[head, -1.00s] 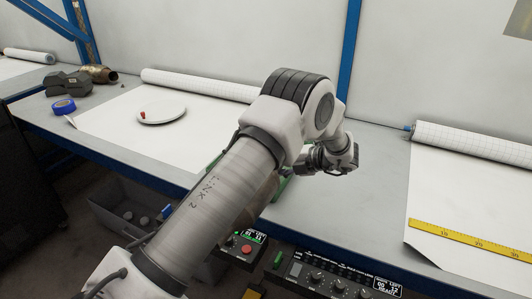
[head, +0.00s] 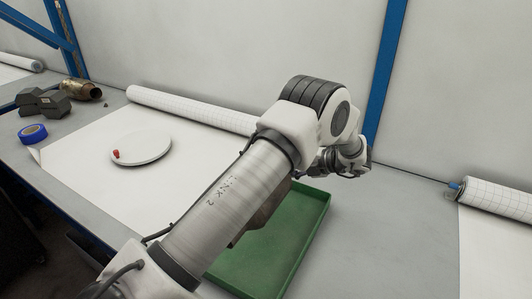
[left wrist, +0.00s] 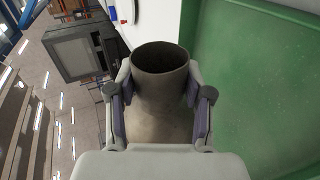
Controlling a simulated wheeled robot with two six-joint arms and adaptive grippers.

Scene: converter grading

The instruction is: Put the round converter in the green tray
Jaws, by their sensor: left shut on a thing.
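The round converter, a brown-grey metal cylinder with an open end, is held between the fingers of my left gripper (left wrist: 159,84) in the left wrist view (left wrist: 160,112). In the head view only a brown part of the converter (head: 262,214) shows beside my left arm, which hides the gripper's fingers. The green tray (head: 275,255) lies on the bench behind and right of my forearm; its left part is hidden. In the left wrist view the tray (left wrist: 255,85) fills the right side, and the converter overlaps its edge. Its height above the tray cannot be told. My right gripper is not in view.
A white round plate (head: 141,150) with a small red item lies on the paper sheet (head: 85,165). Blue tape (head: 32,134), dark blocky units (head: 45,103) and a brass-coloured cylinder (head: 82,90) stand at the left.

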